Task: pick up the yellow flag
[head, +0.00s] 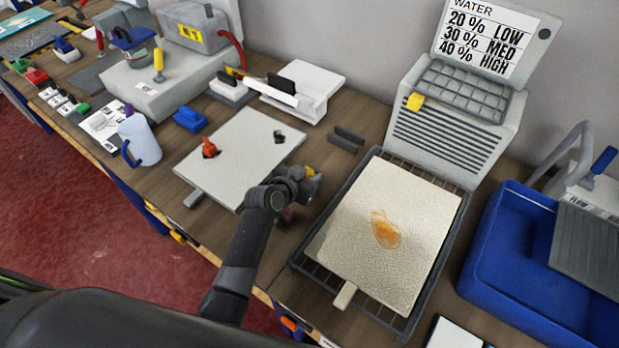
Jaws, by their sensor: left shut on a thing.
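My left gripper (308,184) is over the wooden bench, between the white board (236,160) and the rack with the cream carpet sample (400,205). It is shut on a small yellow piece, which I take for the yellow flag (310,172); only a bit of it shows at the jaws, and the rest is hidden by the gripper. I cannot tell whether the flag touches the bench. My right gripper is not in view.
A red-orange piece (209,148) and a small dark piece (279,137) are on the white board. Two dark bars (346,138) lie behind the gripper. A grey vented unit (450,130) with a yellow tab stands behind the rack; a blue tub (500,255) is at right.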

